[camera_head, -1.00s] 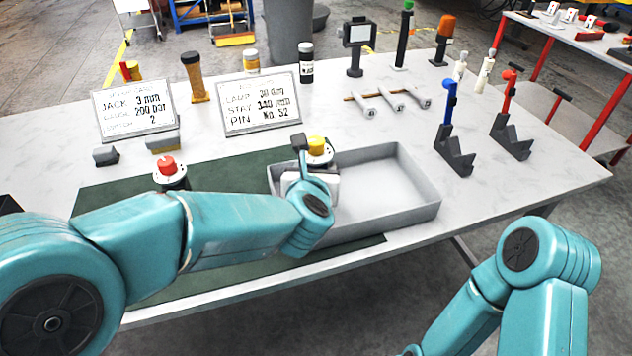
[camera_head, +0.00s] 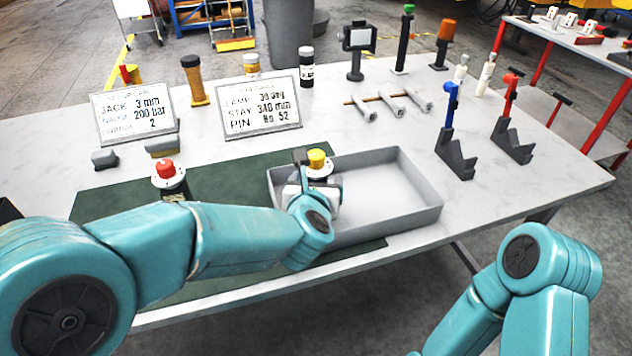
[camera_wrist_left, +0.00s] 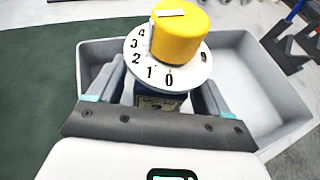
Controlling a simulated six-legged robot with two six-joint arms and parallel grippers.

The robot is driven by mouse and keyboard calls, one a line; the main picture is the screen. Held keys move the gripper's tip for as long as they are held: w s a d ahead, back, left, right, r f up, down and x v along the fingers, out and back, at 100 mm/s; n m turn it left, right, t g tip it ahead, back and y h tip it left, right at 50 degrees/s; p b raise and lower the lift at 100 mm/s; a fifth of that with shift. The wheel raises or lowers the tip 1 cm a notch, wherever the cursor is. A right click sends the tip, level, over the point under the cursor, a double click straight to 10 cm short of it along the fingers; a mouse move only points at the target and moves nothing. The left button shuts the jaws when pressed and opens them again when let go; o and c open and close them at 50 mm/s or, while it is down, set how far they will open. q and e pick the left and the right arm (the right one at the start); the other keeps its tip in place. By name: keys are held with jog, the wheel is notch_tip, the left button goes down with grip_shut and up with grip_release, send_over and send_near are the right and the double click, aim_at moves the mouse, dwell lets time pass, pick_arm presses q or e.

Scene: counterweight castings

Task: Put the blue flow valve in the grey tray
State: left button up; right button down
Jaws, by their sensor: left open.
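The flow valve has a yellow knob (camera_head: 317,158), a white numbered dial and a dark blue body (camera_wrist_left: 158,98). It stands roughly upright within the left part of the grey tray (camera_head: 415,215); its base is hidden, so I cannot tell whether it touches the tray floor. My left gripper (camera_wrist_left: 155,95) is open, with its fingers on either side of the valve body below the dial. In the head view my left gripper (camera_head: 312,180) is partly hidden by my own wrist. My right arm shows at lower right, but its gripper is out of view.
A second valve with a red knob (camera_head: 167,172) stands on the green mat (camera_head: 225,180), left of the tray. Two printed cards (camera_head: 260,105) stand behind. Blue-topped and red-topped angled stands (camera_head: 455,150) are right of the tray. The tray's right part is empty.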

pick_arm(q)
jog(key=v, duration=1.2)
jog(key=shift+r+b, duration=0.2)
jog(key=shift+b, duration=0.2)
